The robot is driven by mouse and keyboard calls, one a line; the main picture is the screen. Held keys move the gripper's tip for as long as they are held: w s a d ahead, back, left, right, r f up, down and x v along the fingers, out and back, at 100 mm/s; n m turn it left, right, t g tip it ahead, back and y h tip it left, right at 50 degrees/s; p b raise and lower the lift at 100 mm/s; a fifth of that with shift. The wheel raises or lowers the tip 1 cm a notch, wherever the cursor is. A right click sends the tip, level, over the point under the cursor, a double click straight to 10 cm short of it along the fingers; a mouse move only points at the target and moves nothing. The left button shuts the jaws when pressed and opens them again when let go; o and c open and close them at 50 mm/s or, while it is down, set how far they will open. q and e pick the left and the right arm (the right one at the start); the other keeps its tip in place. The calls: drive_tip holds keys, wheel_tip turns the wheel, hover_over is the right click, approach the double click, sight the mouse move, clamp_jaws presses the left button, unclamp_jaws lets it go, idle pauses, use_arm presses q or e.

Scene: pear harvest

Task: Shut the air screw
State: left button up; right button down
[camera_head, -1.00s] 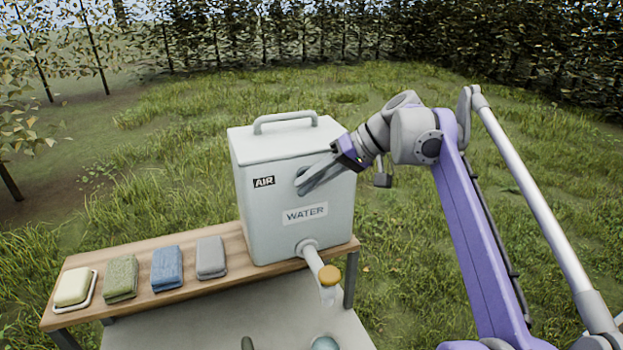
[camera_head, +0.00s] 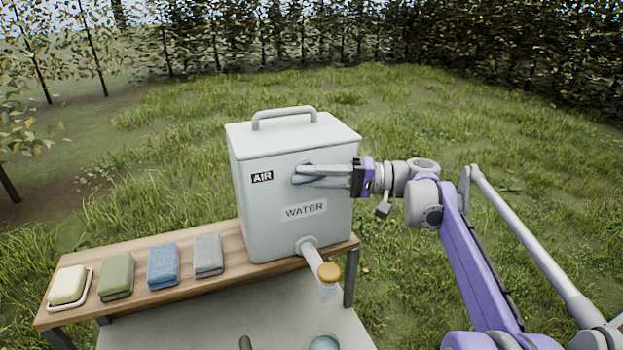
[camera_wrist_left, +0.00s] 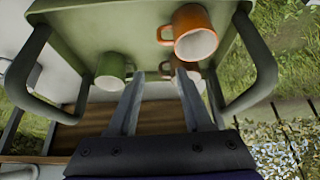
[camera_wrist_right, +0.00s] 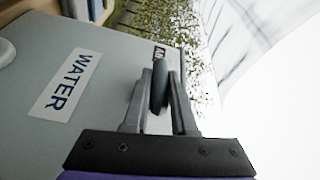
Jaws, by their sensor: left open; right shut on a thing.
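The grey water container (camera_head: 293,228) stands on the wooden bench, with a WATER label and a smaller AIR label (camera_head: 262,177) on its front. My right gripper (camera_head: 302,174) is at the front beside the AIR label. In the right wrist view its fingers are shut on the round grey air screw (camera_wrist_right: 160,85). The screw is mostly hidden by the fingers in the head view. My left gripper (camera_wrist_left: 156,82) shows in the left wrist view, open, its fingers apart with nothing between them, by a green tray with mugs.
A spout with an orange cap (camera_head: 329,271) sticks out low on the container. Several folded cloths, such as the blue one (camera_head: 163,266), and soap in a dish (camera_head: 69,287) lie left on the bench. An orange mug (camera_wrist_left: 193,35) and a green mug (camera_wrist_left: 112,70) are near my left gripper.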

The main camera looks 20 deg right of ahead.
use_arm(q)
drive_tip(key=shift+s+f, duration=0.1)
drive_tip(key=shift+f, duration=0.1)
use_arm(e)
drive_tip(key=shift+y, duration=0.4)
drive_tip(key=c, duration=0.7)
unclamp_jaws()
drive_tip(key=shift+w+t, duration=0.1)
drive_tip(key=shift+t, duration=0.3)
use_arm(q)
drive_tip(key=shift+s+f+b, duration=0.2)
drive_tip(key=shift+f+b, duration=0.15)
drive_tip(key=shift+f, duration=0.1)
drive_tip(key=shift+s+f+b, duration=0.2)
drive_tip(key=shift+f+b, duration=0.1)
drive_tip(key=shift+f, duration=0.15)
use_arm(e)
drive_tip(key=v, duration=1)
drive_tip(key=shift+d, duration=0.4)
